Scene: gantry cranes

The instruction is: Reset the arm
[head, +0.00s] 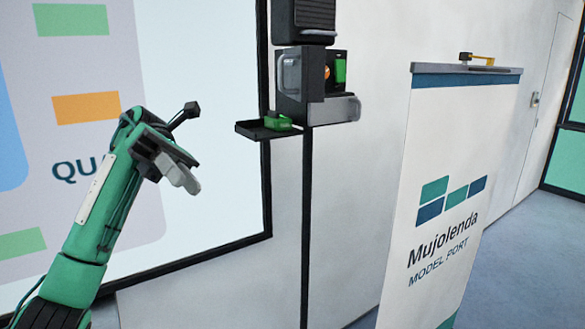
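My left arm (98,215) is green and comes in from the lower left, raised and bent at the wrist. Its gripper (182,178) is grey and points down to the right, in front of the wall display. The fingers show as one pale block from this side, so I cannot tell whether they are open or shut. I see nothing hanging from them. My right arm and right gripper are not in view.
A dark stand holds a machine (318,85) with a small black tray (262,130) carrying a green piece (278,121). A "Mujolenda Model Port" banner (440,200) stands at right. A large display panel (225,60) is behind my arm. Blue-grey floor (520,265) shows lower right.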

